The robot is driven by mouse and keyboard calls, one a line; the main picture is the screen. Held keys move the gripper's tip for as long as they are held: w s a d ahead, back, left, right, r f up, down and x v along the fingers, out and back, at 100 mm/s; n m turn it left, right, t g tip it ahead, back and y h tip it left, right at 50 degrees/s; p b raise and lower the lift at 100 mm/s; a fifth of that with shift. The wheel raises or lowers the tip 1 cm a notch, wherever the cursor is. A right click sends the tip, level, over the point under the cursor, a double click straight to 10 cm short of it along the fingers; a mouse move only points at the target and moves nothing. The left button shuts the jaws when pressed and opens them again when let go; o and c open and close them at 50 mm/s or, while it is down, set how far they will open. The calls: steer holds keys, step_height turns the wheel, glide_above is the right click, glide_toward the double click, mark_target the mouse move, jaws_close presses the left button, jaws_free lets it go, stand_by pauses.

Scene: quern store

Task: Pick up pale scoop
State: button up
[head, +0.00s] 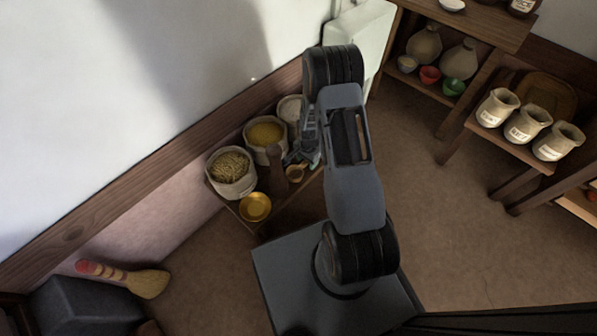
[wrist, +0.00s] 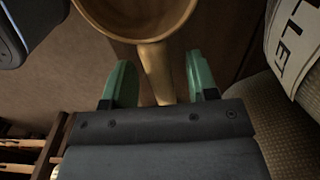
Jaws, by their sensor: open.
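The pale wooden scoop (head: 295,172) is on the low wooden shelf (head: 262,226) by the wall in the head view, among sacks. In the wrist view its round bowl (wrist: 148,28) is at the top edge, partly cut off, and its handle runs down between my two green fingertips. My gripper (wrist: 160,82) is open, one fingertip on each side of the handle, with a gap visible on both sides. In the head view my gripper (head: 304,154) is just behind the scoop, partly hidden by my arm.
A labelled sack (wrist: 298,50) is close on the right in the wrist view.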

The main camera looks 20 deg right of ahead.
jaws_close()
stand_by(0.3)
steer(key=shift+r, duration=0.15)
